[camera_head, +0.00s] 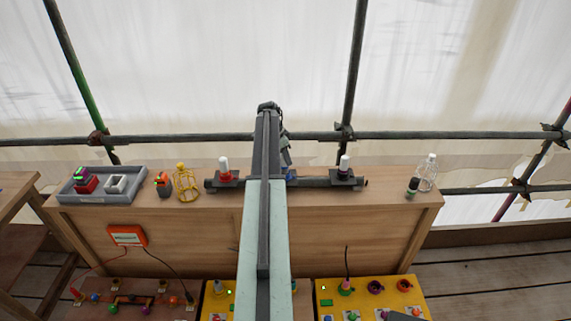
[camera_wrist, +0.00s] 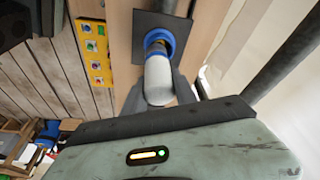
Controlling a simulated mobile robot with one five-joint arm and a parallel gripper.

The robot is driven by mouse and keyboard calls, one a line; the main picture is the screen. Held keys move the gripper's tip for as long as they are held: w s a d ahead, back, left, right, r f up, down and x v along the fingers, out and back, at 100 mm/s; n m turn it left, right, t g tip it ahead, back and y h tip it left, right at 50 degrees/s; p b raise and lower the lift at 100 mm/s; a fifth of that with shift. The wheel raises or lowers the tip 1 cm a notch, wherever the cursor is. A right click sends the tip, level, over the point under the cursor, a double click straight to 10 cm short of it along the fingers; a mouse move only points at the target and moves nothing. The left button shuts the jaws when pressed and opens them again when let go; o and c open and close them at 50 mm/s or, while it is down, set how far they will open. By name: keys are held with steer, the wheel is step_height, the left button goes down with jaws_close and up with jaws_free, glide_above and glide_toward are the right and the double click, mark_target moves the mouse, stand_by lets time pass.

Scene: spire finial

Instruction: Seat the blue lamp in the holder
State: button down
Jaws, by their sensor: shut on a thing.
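The blue lamp, with its white bulb (camera_wrist: 158,80), shows in the middle of the wrist view. My gripper (camera_wrist: 159,92) is shut on it, with a grey finger on either side. The lamp's far end meets a blue ring-shaped holder (camera_wrist: 168,40) on a dark square plate (camera_wrist: 178,23). The lamp lines up closely with the ring; I cannot tell how deep it sits. In the head view my arm hides the lamp and gripper, and only a bit of the blue holder (camera_head: 291,174) shows.
A red-based white lamp (camera_head: 224,166) and a dark-based white lamp (camera_head: 344,165) stand on the rail (camera_head: 312,183) at either side. A grey tray (camera_head: 137,196) and yellow cage (camera_head: 184,184) are left on the wooden bench. A white cage (camera_head: 428,172) is right.

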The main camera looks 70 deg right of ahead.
steer(key=shift+d, duration=0.2)
steer(key=f+b, duration=0.4)
steer(key=shift+w+d, duration=0.15)
steer(key=shift+d, duration=0.1)
steer(key=shift+r, duration=0.25)
steer(key=c, duration=1)
jaws_free()
steer(key=shift+p, duration=0.3)
steer(key=p+v, duration=1.1)
steer(key=v, duration=0.1)
steer(key=shift+w, duration=0.1)
